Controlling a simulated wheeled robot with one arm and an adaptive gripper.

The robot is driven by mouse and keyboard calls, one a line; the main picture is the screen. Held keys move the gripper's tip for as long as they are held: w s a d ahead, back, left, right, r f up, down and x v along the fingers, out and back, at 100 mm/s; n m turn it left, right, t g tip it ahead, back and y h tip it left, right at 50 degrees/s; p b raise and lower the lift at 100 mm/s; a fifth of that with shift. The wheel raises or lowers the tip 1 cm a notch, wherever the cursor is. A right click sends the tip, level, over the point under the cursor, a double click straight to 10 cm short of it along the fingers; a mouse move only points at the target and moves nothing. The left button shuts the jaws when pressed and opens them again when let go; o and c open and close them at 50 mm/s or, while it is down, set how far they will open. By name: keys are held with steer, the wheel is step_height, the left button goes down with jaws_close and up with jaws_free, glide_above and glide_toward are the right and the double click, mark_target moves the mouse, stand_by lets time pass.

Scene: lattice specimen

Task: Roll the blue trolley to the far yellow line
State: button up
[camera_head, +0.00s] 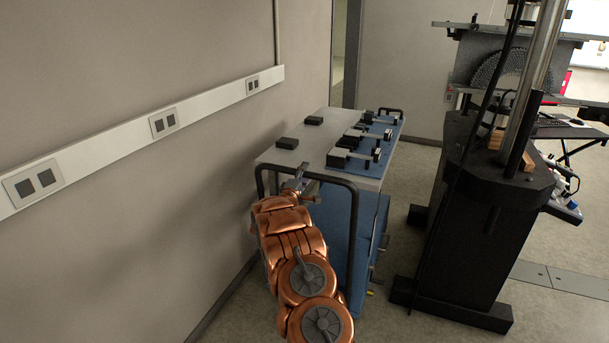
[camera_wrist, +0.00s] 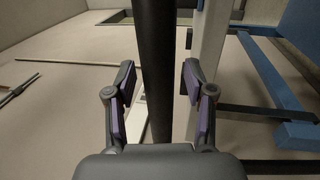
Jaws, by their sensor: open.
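The blue trolley (camera_head: 368,235) stands along the left wall, with a grey top and a black tubular handle (camera_head: 353,235) at its near end. My gripper (camera_head: 298,183) is at the handle's near side, toward its left part. In the wrist view my gripper (camera_wrist: 160,78) is open, and the black handle bar (camera_wrist: 156,35) runs between its two fingers. Gaps show beside the bar, and I cannot tell whether either finger touches it. Blue trolley frame parts (camera_wrist: 265,75) show at the right of the wrist view. No yellow line can be made out.
Black devices on blue plates (camera_head: 365,150) and small black blocks (camera_head: 287,143) lie on the trolley top. A heavy black testing machine (camera_head: 480,210) stands close on the right. The wall with a socket rail (camera_head: 110,150) bounds the left. A doorway (camera_head: 339,50) shows behind.

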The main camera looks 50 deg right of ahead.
steer(key=shift+v, duration=0.9)
steer(key=v, duration=1)
steer(key=shift+s+a+f, duration=0.1)
